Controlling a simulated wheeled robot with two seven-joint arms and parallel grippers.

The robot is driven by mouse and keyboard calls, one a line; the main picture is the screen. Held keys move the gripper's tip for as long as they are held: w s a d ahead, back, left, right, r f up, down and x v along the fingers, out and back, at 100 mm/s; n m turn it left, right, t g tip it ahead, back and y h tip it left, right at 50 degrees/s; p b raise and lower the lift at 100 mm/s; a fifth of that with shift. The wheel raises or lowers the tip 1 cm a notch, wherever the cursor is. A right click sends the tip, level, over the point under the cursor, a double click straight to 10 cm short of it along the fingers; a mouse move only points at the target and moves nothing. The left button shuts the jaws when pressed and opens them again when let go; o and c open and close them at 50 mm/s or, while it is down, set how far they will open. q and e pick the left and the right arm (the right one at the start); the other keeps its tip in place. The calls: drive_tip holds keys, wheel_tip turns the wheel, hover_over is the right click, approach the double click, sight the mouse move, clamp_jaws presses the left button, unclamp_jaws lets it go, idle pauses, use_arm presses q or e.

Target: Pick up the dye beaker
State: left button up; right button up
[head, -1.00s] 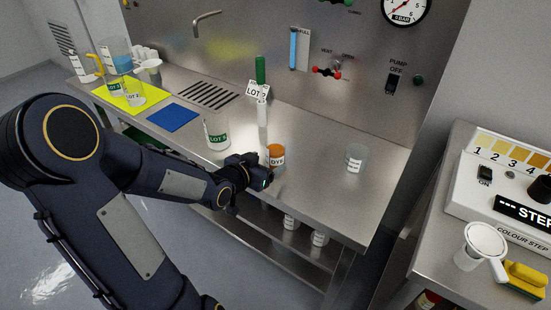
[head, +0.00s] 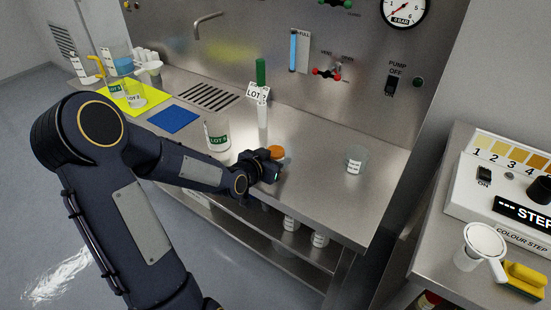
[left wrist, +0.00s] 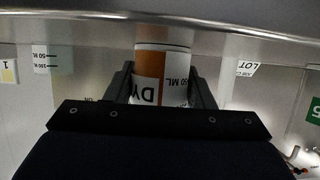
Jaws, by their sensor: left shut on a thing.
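The dye beaker, with orange contents and a white DYE label, is on the steel bench in the head view (head: 277,152), its lower part hidden behind my gripper. In the left wrist view the dye beaker (left wrist: 162,75) sits between the two fingers, with part of its label showing. My left gripper (head: 272,165) is shut on it; the fingers also show in the left wrist view (left wrist: 162,90). Whether the beaker touches the bench cannot be told. My right gripper is not in view.
A LOT beaker (head: 217,135) stands left of my gripper and a clear labelled beaker (head: 355,160) stands to the right. A green-topped tube with a LOT tag (head: 261,95) is behind. A blue mat (head: 174,119) and a yellow mat (head: 148,99) lie at left.

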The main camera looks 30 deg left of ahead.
use_arm(q)
drive_tip(key=shift+c, duration=0.6)
drive_tip(key=shift+r, duration=0.15)
